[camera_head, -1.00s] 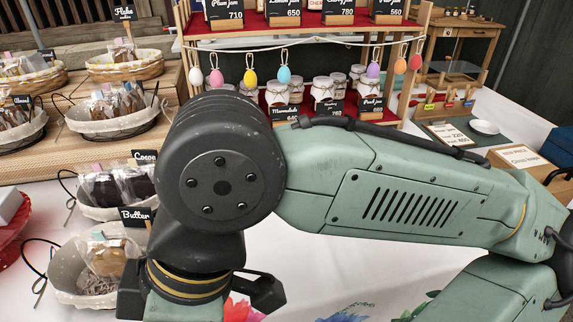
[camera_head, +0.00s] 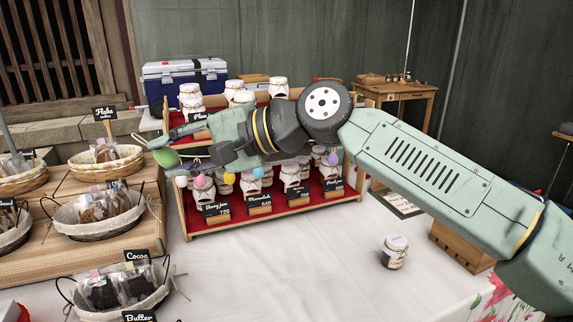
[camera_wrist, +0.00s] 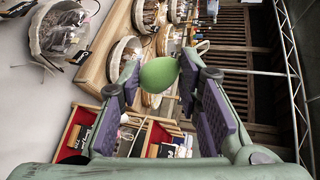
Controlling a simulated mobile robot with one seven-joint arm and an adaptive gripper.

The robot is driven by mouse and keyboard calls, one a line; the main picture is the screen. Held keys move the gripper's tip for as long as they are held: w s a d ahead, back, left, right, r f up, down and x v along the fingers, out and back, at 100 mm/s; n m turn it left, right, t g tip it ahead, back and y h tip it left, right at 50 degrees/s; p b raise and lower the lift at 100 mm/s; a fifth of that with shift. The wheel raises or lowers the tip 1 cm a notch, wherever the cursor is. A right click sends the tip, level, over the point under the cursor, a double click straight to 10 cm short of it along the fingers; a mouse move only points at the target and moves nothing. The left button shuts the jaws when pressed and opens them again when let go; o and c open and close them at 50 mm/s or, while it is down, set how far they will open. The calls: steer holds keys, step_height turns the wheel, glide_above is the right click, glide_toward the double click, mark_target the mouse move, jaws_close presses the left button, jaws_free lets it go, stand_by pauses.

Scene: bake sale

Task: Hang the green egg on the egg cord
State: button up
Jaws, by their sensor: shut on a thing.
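The green egg (camera_head: 165,158) is at the left front end of the jar shelf, at the tip of my extended arm. My gripper (camera_wrist: 160,76) is shut on the egg (camera_wrist: 159,73), which shows between its two fingertips in the wrist view. I cannot tell whether the egg touches the cord.
The red-lined shelf (camera_head: 290,217) holds jars and black price signs behind my arm. Baskets of wrapped baked goods, including the cocoa basket (camera_head: 92,309), stand at left. A lone jar (camera_head: 395,252) stands on the white table (camera_head: 290,260). The table's middle is clear.

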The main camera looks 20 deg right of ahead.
steer(key=w+d+f+m+t+h+p, duration=0.25)
steer(key=w+d+m+t+h, duration=0.2)
steer(key=d, duration=0.25)
steer(key=w+d+f+m+t+h+p, duration=0.1)
steer(key=w+d+f+m+t+h, duration=0.2)
steer(key=w+d+m+t, duration=0.25)
steer(key=w+d+f+m+t+h+p, duration=0.2)
steer(key=w+d+m+t+h, duration=0.15)
steer(key=d, duration=0.35)
steer(key=w+d+f+m+t+h+p, duration=0.25)
steer(key=d+f+m+h, duration=0.2)
steer(key=d+f, duration=0.35)
steer(key=w+a+f+g, duration=0.1)
steer(key=w+f, duration=0.1)
steer(key=w, duration=0.7)
steer(key=shift+w+a+h, duration=0.15)
steer(key=shift+a+h, duration=0.1)
steer(key=shift+h, duration=0.2)
steer(key=o, duration=1)
steer(key=shift+f, duration=0.1)
